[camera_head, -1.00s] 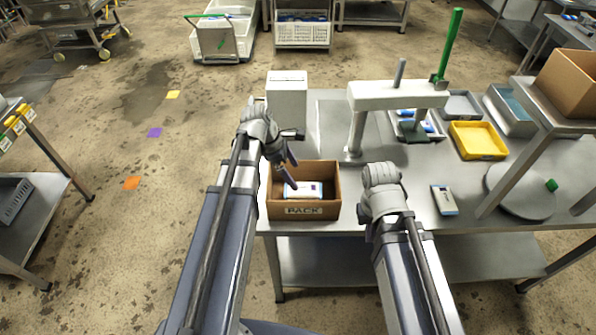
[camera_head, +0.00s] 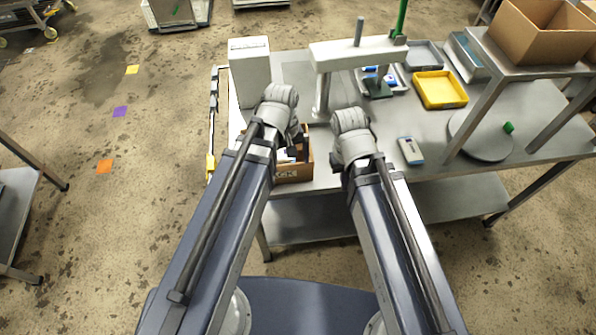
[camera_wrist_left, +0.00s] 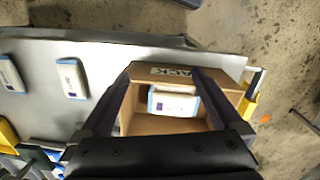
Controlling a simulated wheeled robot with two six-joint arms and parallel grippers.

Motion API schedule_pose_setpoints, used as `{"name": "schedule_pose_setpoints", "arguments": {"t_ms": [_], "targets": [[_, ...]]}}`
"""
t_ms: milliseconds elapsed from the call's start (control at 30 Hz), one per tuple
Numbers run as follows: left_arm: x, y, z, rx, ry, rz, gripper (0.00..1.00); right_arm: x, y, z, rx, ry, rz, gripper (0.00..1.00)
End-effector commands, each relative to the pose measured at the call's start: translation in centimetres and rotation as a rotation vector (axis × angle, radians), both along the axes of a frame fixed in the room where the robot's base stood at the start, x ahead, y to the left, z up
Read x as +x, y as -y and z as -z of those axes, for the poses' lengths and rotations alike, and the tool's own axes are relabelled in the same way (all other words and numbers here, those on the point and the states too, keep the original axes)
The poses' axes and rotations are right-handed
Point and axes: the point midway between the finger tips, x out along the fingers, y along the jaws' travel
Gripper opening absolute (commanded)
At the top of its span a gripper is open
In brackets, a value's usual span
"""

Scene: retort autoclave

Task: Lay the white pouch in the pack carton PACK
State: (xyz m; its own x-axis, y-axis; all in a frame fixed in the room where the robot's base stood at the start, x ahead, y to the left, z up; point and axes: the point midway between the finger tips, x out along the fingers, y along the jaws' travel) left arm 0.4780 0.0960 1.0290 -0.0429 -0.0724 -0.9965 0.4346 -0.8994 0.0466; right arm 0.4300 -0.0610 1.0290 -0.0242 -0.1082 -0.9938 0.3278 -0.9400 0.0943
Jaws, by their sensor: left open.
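The pack carton PACK (camera_head: 305,168) stands at the table's front left corner, mostly hidden behind my left arm in the head view. In the left wrist view the open carton (camera_wrist_left: 150,124) shows its label on the far wall. A white pouch with blue edges (camera_wrist_left: 172,104) lies inside it; a second white piece seems to show just behind it. My left gripper (camera_wrist_left: 162,76) is open above the carton, its two fingers apart with the pouch visible between them. It is not holding anything. My right wrist is right of the carton; its fingers are hidden.
Another white-and-blue pouch (camera_head: 410,151) lies on the table to the right. A yellow tray (camera_head: 440,89) and a round plate (camera_head: 480,135) are further right.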

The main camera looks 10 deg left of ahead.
Motion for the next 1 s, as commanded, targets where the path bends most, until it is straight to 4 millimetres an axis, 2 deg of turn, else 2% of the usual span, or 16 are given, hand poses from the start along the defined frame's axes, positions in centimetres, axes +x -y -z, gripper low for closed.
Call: {"name": "schedule_pose_setpoints", "arguments": {"t_ms": [33, 100, 200, 300, 467, 1000], "targets": [[-1.5, 1.2, 0.0, 0.032, 0.007, 0.164, 1.0, 0.0, 0.0, 0.0, 0.0, 0.0, 0.0, 0.0], [-2.7, 2.1, 0.1, 0.07, 0.011, 0.365, 1.0, 0.0, 0.0, 0.0, 0.0, 0.0, 0.0, 0.0], [-3.9, 3.0, 0.0, 0.111, 0.01, 0.582, 1.0, 0.0, 0.0, 0.0, 0.0, 0.0, 0.0, 0.0], [-4.6, 3.4, 0.0, 0.135, 0.006, 0.716, 1.0, 0.0, 0.0, 0.0, 0.0, 0.0, 0.0, 0.0], [-4.8, 3.6, -0.1, 0.149, 0.002, 0.789, 1.0, 0.0, 0.0, 0.0, 0.0, 0.0, 0.0, 0.0], [-4.8, 3.6, -0.1, 0.147, 0.003, 0.786, 1.0, 0.0, 0.0, 0.0, 0.0, 0.0, 0.0, 0.0]]}}
